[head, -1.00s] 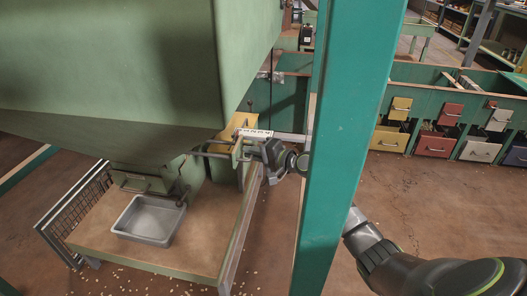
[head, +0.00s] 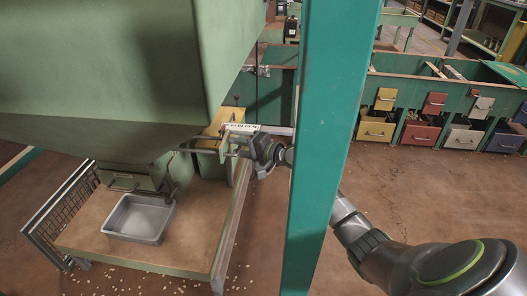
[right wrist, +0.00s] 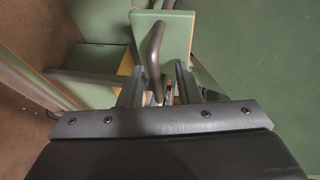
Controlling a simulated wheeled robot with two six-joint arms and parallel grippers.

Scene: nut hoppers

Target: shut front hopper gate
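The large green hopper (head: 95,70) fills the upper left of the head view. Under it is a green gate plate with a handle (head: 123,188), above a grey tray (head: 140,218). A dark rod (head: 200,151) runs from the gate area toward a yellow bracket (head: 222,122) at the hopper's right side. My right gripper (head: 236,148) is at the rod's right end, beside the bracket. In the right wrist view its fingers (right wrist: 157,92) stand apart, with a dark curved handle (right wrist: 154,50) between them. I cannot tell whether they touch it. My left gripper is out of view.
A teal post (head: 332,130) stands in front of my right arm. The tray rests on a wooden-topped stand (head: 200,235) with a wire mesh side (head: 60,215). Teal bins with coloured drawers (head: 421,134) line the back. The brown floor at right is open.

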